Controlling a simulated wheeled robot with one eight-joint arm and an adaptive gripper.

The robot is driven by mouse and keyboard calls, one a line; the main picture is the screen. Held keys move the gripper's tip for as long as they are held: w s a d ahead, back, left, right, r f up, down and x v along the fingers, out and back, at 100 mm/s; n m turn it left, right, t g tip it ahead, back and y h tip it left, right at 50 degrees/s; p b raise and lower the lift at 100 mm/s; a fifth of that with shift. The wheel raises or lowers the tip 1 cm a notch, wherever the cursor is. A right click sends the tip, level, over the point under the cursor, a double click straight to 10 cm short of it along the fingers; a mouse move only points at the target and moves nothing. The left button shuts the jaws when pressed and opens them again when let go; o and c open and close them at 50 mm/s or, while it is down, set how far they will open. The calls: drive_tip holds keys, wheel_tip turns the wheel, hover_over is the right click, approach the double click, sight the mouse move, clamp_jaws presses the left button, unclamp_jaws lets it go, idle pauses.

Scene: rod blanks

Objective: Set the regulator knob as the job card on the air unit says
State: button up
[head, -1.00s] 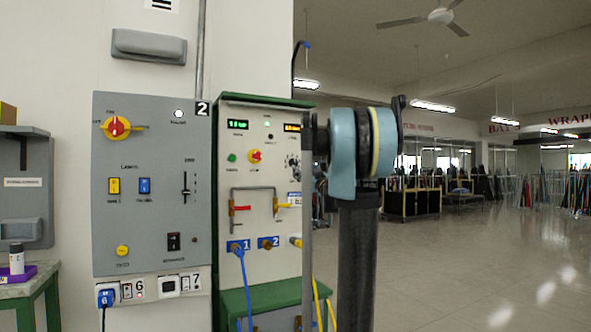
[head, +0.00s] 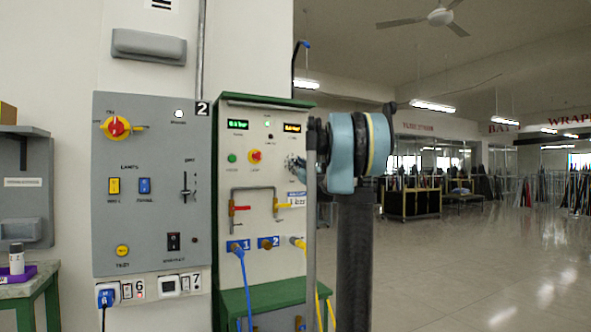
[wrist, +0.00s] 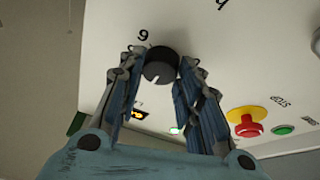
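The regulator knob (wrist: 161,64) is black and round with a pale pointer mark at its lower edge in the wrist view. My gripper (wrist: 162,68) has one finger on each side of it, and both fingertips appear to touch its rim. In the head view, the knob is mostly hidden behind my gripper (head: 297,166). The air unit (head: 262,130) is a pale panel with a green top. A small white and blue card (head: 298,198) is on its right side, too small to read. Two lit displays, green (head: 237,125) and amber (head: 292,128), are above.
A red stop button on yellow (wrist: 245,122) and a green button (wrist: 283,130) are near my gripper. Red (head: 240,208) and yellow (head: 283,206) levers sit below. A grey switch panel (head: 150,215) stands left; open floor (head: 470,270) lies right.

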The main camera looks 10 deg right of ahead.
drive_tip(key=shift+c, duration=1.2)
drive_tip(key=shift+n, duration=0.3)
